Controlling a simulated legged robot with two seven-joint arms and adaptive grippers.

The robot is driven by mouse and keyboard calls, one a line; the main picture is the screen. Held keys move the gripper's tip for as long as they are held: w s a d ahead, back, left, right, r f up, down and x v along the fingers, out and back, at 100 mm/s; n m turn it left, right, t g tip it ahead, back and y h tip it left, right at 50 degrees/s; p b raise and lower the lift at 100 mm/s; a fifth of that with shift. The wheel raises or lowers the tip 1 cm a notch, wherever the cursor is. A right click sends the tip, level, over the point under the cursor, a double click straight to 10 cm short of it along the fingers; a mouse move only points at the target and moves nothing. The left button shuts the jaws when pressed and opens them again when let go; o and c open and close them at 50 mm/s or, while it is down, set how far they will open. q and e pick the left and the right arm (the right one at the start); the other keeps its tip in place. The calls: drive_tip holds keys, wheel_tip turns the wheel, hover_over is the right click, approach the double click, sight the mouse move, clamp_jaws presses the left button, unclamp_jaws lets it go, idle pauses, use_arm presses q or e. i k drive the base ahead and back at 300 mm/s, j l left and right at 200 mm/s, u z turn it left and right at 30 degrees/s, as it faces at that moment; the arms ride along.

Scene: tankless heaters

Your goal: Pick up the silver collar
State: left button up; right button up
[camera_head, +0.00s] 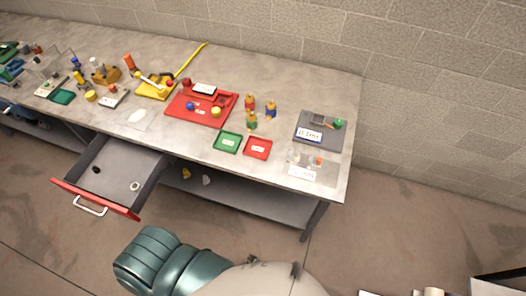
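An open drawer (112,172) with a red front hangs out from under the workbench at the left. A small pale ring (135,186) lies on the drawer's bottom, towards its right side. It looks like the silver collar, but it is too small to be sure. A small dark round piece (96,170) lies farther left in the same drawer. Neither of my grippers can be made out in the head view. A teal and pale arm part of mine shows at the bottom, well below the drawer.
The workbench (270,176) carries a red tray (180,112), a green tray (228,143), a small red tray (258,148), a dark grey mat (320,143) and several coloured parts. A lower shelf (240,199) holds small pieces. A block wall stands behind. The floor in front is mostly clear.

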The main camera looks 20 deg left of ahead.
sight(295, 153)
drive_tip(key=u, duration=0.4)
drive_tip(key=z, duration=0.45)
drive_tip(key=j+z, duration=0.45)
drive_tip(key=k+j+z, duration=0.1)
drive_tip(key=z, duration=0.4)
drive_tip(key=k+j+z, duration=0.1)
drive_tip(key=j+z, duration=0.35)
drive_tip(key=k+j, duration=0.1)
